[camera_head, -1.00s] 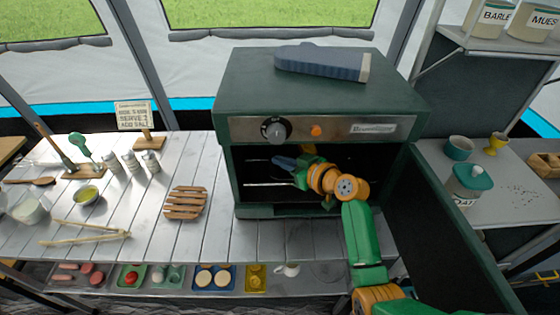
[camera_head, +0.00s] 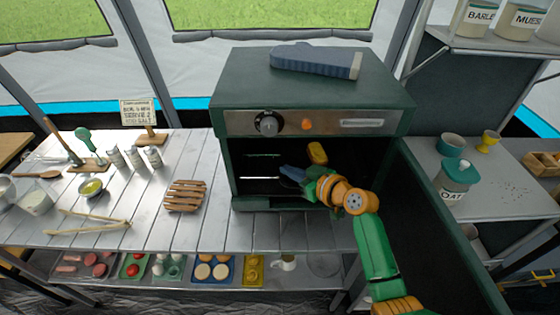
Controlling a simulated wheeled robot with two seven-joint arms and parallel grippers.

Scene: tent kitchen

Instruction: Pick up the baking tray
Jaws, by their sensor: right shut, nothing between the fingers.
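The oven (camera_head: 226,160) is a dark green box on the table with its door (camera_head: 425,220) swung open to the right. My right arm reaches into it from the front right. My right gripper (camera_head: 288,173) is inside the cavity, left of the middle, shut and empty. No baking tray can be made out clearly. Thin bright lines (camera_head: 262,180) show on the left of the dark cavity, and I cannot tell whether they are rails or a tray edge. The arm and shadow hide much of the inside. My left gripper is not in view.
A blue-grey oven mitt (camera_head: 318,60) lies on the oven top. A wooden slatted trivet (camera_head: 186,196) and tongs (camera_head: 90,227) lie on the table to the left. The open door bounds my arm's right side.

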